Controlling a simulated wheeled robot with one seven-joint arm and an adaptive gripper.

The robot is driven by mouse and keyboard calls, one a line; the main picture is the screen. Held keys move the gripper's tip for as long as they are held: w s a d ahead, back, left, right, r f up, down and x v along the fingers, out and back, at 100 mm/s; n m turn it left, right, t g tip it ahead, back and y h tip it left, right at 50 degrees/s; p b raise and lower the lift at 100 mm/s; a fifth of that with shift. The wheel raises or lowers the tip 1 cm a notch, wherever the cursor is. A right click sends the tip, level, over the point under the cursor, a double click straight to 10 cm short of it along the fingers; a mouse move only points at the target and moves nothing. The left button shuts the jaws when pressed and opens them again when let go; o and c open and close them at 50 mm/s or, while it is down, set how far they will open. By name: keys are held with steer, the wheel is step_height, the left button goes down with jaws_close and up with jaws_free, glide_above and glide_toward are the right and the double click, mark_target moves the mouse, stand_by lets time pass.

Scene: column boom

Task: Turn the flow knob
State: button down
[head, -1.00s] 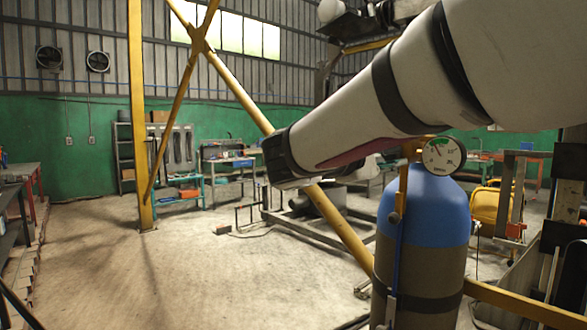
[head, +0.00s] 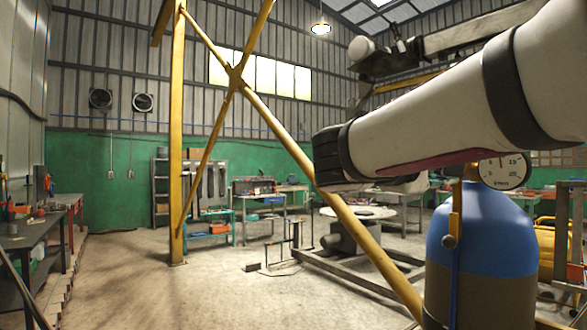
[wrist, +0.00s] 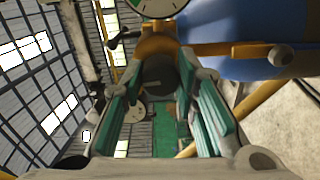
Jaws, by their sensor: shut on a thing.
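The flow knob (wrist: 160,76) is a dark round piece on a brass-coloured valve body (wrist: 155,45) in the wrist view. My gripper (wrist: 161,78) has its two green-padded fingers on either side of the knob and is shut on it. A round white pressure gauge (head: 503,170) stands above the blue-topped gas cylinder (head: 482,230) in the head view. The gauge's lower edge (wrist: 158,8) shows at the top of the wrist view.
A workbench (head: 45,235) stands at the left. The concrete floor (head: 190,290) in the middle is mostly clear.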

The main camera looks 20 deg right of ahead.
steer(key=shift+f, duration=0.15)
steer(key=c, duration=1.2)
jaws_free()
steer(key=shift+c, duration=0.2)
steer(key=shift+a, duration=0.1)
steer(key=v, duration=1.2)
